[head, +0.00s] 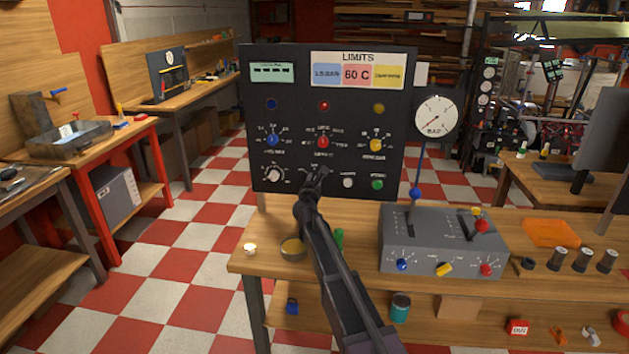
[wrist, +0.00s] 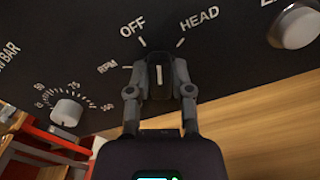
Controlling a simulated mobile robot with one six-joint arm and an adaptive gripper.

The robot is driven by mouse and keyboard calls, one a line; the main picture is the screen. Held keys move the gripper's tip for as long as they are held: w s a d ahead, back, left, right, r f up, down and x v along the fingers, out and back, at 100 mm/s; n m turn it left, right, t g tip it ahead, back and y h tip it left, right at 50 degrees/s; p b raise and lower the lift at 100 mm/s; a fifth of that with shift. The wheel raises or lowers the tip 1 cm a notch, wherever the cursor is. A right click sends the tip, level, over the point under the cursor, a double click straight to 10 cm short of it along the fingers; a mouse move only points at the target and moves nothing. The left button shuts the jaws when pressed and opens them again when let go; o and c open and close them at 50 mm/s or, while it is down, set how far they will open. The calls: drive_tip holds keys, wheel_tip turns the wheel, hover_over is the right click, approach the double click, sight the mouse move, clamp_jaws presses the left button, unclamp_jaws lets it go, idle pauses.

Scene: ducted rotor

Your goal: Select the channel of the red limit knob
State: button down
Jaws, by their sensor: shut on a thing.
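The black panel (head: 290,100) stands upright behind the bench. Its red limit knob (head: 323,142) is in the middle row, between a blue knob (head: 273,140) and a yellow knob (head: 376,145). Below the red knob, my gripper (head: 318,178) reaches the panel's lower row. In the wrist view, my gripper (wrist: 160,88) is shut on a dark selector knob (wrist: 159,74) with a white pointer line. The line points about straight up, between the "OFF" and "HEAD" marks; "RPM" is at the left. The fingers hide the knob's sides.
The LIMITS card (head: 357,70) reads "60 C" on its red field. A white knob (head: 274,175) with a scale is left of my gripper; a white button (head: 348,183) and green button (head: 377,184) are right. A grey control box (head: 440,245) stands on the bench.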

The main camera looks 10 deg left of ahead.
drive_tip(key=m, duration=0.7)
drive_tip(key=shift+d+f, duration=0.1)
idle(0.4)
drive_tip(key=c, duration=0.5)
unclamp_jaws()
drive_tip(key=shift+s, duration=0.1)
drive_tip(key=s, duration=1.1)
drive_tip(key=shift+s+a, duration=0.2)
drive_tip(key=shift+s, duration=0.2)
